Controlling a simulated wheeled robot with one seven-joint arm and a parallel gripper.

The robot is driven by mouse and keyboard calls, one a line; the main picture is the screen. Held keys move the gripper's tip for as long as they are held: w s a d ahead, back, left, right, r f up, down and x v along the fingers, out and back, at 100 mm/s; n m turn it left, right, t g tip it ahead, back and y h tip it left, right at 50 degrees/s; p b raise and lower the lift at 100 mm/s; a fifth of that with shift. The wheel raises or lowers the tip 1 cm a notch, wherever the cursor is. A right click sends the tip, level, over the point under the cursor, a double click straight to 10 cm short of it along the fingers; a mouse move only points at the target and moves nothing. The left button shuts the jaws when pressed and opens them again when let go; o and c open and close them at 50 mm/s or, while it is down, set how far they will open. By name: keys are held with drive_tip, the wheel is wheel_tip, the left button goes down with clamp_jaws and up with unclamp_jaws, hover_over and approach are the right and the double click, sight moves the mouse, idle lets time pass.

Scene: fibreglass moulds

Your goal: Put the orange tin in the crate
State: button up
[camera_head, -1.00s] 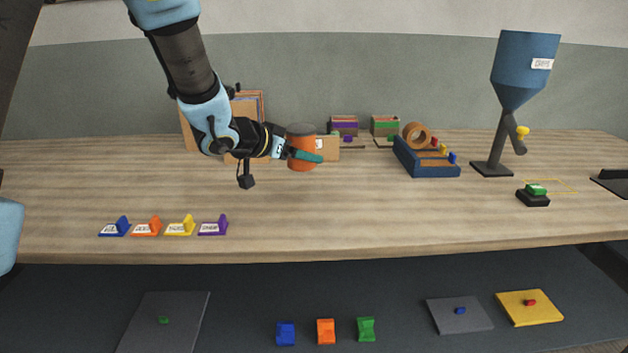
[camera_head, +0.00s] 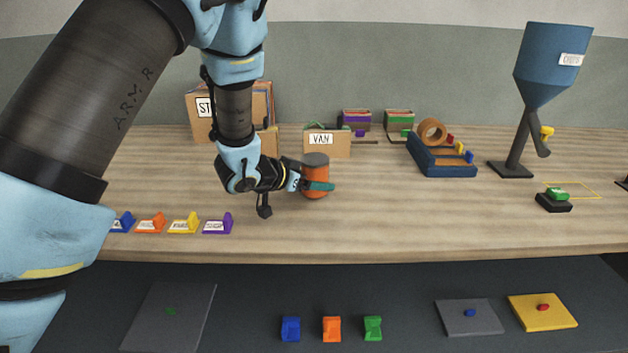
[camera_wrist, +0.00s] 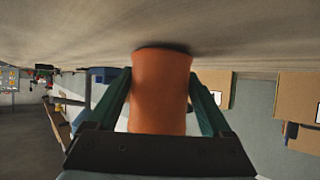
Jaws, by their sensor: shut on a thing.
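The orange tin (camera_head: 315,183) has a dark grey top and stands upright between the green fingers of my gripper (camera_head: 318,186). In the wrist view the orange tin (camera_wrist: 160,95) fills the gap between both fingers (camera_wrist: 163,100), which are shut on it. Its end is close to the tabletop; I cannot tell if it touches. A cardboard box marked VAN (camera_head: 327,145) stands behind the tin, apart from it. A larger box with a label starting ST (camera_head: 200,125) stands at back left, partly hidden by my arm. I cannot tell which container is the crate.
A blue tray (camera_head: 447,170) with a tape roll (camera_head: 432,131) stands right of the tin. Further right are a blue hopper (camera_head: 550,70) and a black block with a green button (camera_head: 556,200). Several coloured label stands (camera_head: 183,224) line the front left. The table's front middle is clear.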

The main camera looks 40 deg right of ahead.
drive_tip(key=shift+f, duration=0.2)
drive_tip(key=o, duration=1.4)
drive_tip(key=shift+r, duration=0.1)
